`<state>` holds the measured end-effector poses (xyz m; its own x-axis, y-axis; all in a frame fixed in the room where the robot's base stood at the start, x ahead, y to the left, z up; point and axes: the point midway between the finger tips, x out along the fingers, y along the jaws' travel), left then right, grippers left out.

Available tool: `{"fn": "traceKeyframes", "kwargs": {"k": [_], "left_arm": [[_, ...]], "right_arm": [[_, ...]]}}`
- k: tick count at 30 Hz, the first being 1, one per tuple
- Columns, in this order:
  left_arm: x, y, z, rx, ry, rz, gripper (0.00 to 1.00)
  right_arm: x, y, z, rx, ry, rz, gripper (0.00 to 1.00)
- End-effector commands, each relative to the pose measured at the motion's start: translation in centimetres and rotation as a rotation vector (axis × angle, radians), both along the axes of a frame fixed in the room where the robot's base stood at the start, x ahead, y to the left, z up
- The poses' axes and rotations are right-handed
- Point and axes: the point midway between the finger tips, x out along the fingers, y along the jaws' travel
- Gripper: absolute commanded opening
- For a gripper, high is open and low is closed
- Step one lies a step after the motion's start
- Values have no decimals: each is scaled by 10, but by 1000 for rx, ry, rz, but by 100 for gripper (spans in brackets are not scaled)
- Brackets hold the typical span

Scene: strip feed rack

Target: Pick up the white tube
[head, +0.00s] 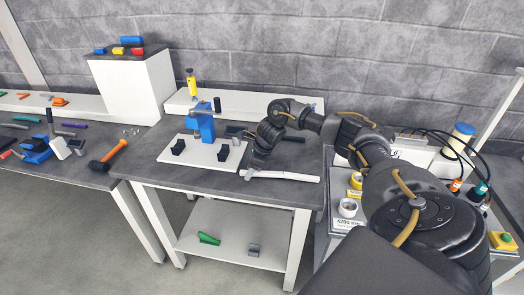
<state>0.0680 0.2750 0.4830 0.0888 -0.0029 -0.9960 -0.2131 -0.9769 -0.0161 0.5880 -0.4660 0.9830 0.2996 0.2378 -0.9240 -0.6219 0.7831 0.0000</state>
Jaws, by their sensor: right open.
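The white tube (290,177) lies on the front right part of the dark tabletop, close to the front edge. My right arm comes in from the right, and my right gripper (249,172) points down at the tube's left end. The gripper is open. It is small and dark here, and I cannot tell whether its fingers touch the tube. My left gripper is not in view.
A white board (190,163) with a blue press (204,126) and black blocks stands left of the gripper. An orange-handled hammer (109,156) lies on the left bench.

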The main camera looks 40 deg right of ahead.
Motion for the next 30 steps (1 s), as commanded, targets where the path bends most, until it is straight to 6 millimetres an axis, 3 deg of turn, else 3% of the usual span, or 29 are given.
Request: {"fn": "traceKeyframes", "kwargs": {"k": [8,18,30], "left_arm": [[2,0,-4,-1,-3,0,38],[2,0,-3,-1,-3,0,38],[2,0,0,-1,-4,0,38]], "right_arm": [[0,0,-3,0,0,0,42],[0,0,-2,0,0,0,0],[0,0,1,0,0,-1,0]]}}
